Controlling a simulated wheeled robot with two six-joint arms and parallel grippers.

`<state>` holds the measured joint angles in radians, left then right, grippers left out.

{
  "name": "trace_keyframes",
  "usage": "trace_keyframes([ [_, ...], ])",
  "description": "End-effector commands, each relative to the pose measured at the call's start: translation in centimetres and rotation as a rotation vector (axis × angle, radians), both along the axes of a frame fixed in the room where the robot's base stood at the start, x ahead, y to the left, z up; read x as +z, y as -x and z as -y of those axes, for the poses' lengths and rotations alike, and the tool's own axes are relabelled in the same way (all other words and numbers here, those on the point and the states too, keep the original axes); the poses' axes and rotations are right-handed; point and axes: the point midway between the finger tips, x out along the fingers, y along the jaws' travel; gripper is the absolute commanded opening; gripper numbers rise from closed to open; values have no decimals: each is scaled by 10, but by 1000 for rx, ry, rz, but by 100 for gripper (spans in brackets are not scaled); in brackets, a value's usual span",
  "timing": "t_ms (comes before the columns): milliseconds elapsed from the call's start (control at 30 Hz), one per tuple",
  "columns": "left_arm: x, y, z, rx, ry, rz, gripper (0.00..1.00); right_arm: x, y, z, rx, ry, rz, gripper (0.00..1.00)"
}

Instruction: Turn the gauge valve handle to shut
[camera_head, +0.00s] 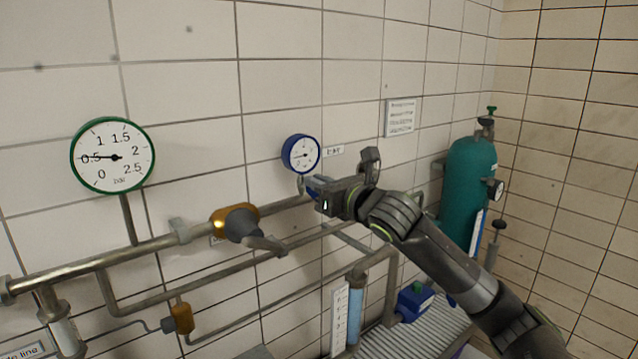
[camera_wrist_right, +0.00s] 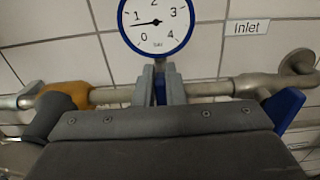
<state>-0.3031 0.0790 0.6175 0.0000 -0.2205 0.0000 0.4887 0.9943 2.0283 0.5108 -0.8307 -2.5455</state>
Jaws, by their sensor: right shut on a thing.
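The blue-rimmed gauge (camera_head: 301,153) is on the wall pipe, and it also fills the top of the right wrist view (camera_wrist_right: 157,22), its needle near 1. My right gripper (camera_head: 310,186) is at the pipe just below this gauge. In the right wrist view its two grey fingers (camera_wrist_right: 160,88) are closed on a narrow blue piece (camera_wrist_right: 160,92), which appears to be the gauge valve handle. Most of the handle and its valve body are hidden by the fingers and palm, so its angle is hard to tell. My left gripper is not in view.
An orange valve (camera_head: 228,220) with a grey lever (camera_head: 264,243) sits left on the same pipe. A green-rimmed gauge (camera_head: 113,155) is further left. A teal gas cylinder (camera_head: 468,185) stands at the right corner. An "Inlet" label (camera_wrist_right: 247,28) is right of the blue-rimmed gauge.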

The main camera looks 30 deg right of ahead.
Motion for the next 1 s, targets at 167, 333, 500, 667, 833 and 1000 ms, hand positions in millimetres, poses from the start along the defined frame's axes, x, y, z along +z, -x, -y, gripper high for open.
trace_keyframes([
  [167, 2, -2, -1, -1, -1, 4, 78, 0, 0, 1, -1, -30, -3, 0],
  [333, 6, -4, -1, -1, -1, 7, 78, 1, -1, 3, -1, -111, -10, 0],
  [500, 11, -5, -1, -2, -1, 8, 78, 0, -1, 6, -2, -241, -21, 0],
  [667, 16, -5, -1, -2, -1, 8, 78, 0, -1, 8, -2, -391, -32, 0],
  [833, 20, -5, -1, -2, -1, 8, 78, -2, -1, 11, -2, -552, -45, 0],
  [1000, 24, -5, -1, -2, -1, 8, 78, -4, -1, 14, -1, -714, -57, 0],
])
